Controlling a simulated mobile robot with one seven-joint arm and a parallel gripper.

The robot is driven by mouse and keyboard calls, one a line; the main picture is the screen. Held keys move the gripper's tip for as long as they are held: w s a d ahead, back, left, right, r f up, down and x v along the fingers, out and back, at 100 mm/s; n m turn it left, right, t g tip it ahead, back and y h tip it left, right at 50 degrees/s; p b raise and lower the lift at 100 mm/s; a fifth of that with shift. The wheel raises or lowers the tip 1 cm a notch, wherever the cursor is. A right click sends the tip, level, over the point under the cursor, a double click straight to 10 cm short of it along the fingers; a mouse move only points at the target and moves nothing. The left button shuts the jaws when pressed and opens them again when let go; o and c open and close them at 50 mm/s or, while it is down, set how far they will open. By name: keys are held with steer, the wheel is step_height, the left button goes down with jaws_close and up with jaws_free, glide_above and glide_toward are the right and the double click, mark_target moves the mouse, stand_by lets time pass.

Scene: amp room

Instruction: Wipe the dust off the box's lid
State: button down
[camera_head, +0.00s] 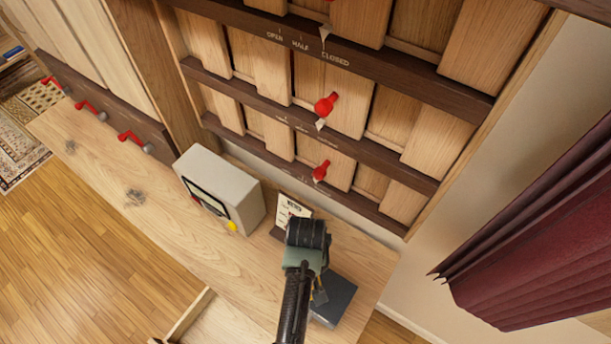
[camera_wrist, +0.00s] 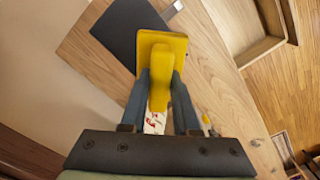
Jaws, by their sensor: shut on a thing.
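My gripper (camera_head: 318,290) is shut on a yellow tool (camera_wrist: 165,45), with one grey finger on each side of its narrow grip in the wrist view. The tool has a wider, flat yellow head. A dark grey, flat-topped box (camera_head: 340,303) stands on the wooden bench near its right end, partly hidden by my arm in the head view. The box also shows in the wrist view (camera_wrist: 125,28), beyond and left of the yellow tool. I cannot tell whether the tool touches the lid. Dust on the lid is not clear at this size.
A pale grey metered box (camera_head: 232,180) with a yellow knob stands left on the bench (camera_head: 170,225). A printed card (camera_head: 288,211) stands behind my arm. Red levers (camera_head: 326,104) stick out from the wooden panels. A maroon curtain (camera_head: 540,240) hangs at the right.

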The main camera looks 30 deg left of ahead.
step_height(320, 180, up, 2)
steer(key=shift+d+p, duration=0.1)
steer(key=shift+p, duration=0.45)
steer(key=shift+s, duration=0.1)
